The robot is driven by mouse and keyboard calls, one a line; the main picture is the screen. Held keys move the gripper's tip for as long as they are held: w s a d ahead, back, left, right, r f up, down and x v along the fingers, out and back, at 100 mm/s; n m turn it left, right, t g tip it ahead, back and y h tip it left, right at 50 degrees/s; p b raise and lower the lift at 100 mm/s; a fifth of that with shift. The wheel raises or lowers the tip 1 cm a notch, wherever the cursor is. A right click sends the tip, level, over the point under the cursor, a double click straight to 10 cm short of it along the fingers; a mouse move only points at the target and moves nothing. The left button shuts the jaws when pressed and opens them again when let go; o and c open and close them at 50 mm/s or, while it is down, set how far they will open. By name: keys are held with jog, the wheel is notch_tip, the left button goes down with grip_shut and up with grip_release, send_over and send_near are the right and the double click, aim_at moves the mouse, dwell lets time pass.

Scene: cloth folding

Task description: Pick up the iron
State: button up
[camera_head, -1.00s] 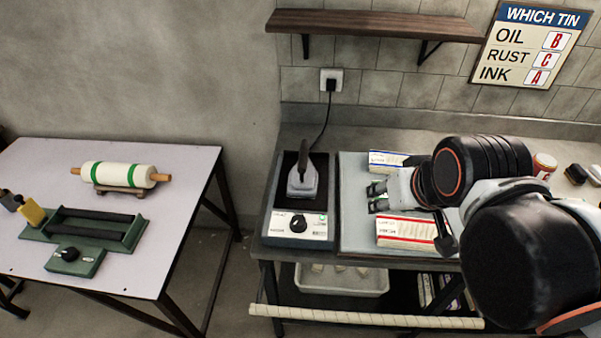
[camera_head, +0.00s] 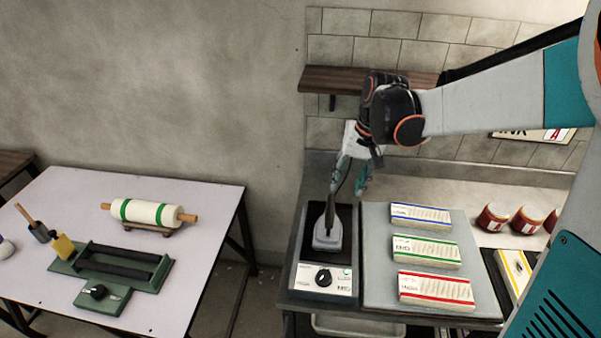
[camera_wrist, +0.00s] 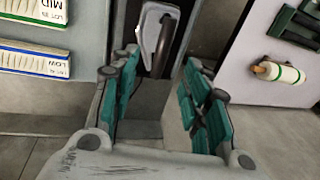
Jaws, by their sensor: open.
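The iron (camera_head: 328,236) stands on a dark hot plate (camera_head: 343,219) with a white control panel, its dark handle (camera_head: 331,211) pointing up and back. My gripper (camera_head: 350,190) is open and above the back of the hot plate, its fingers pointing down. In the head view one finger overlaps the handle's upper end; I cannot tell whether they touch. In the wrist view the iron (camera_wrist: 152,24) is at the top centre, with its brown handle (camera_wrist: 163,48) reaching down toward the space between the open fingers (camera_wrist: 158,108).
A grey board (camera_head: 380,285) right of the plate holds blue, green and red labelled packs (camera_head: 427,250). Red-brown jars (camera_head: 494,217) stand further right. A wall shelf (camera_head: 335,80) is behind my wrist. A separate table (camera_head: 200,245) at left holds a roller (camera_head: 148,212) and a green press.

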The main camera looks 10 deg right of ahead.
aim_at(332, 208)
jog(key=shift+g, duration=0.3)
jog(key=w+f, duration=0.1)
jog(key=f, duration=0.2)
jog(key=w+a+f, duration=0.1)
jog(key=f, duration=0.2)
jog(key=a+f+b, duration=0.1)
jog(key=f, duration=0.2)
jog(key=shift+w+a+f, duration=0.2)
jog(key=shift+w+f, duration=0.15)
jog(key=shift+w, duration=0.05)
jog(key=shift+w+a+f+b, duration=0.1)
jog(key=shift+f+b, duration=0.25)
jog(key=shift+f, duration=0.95)
jog(key=shift+w+a+f+b, duration=0.1)
jog(key=shift+f+b, duration=0.25)
jog(key=shift+f, duration=0.9)
jog(key=shift+f+b, duration=0.25)
jog(key=shift+b, duration=0.1)
grip_shut()
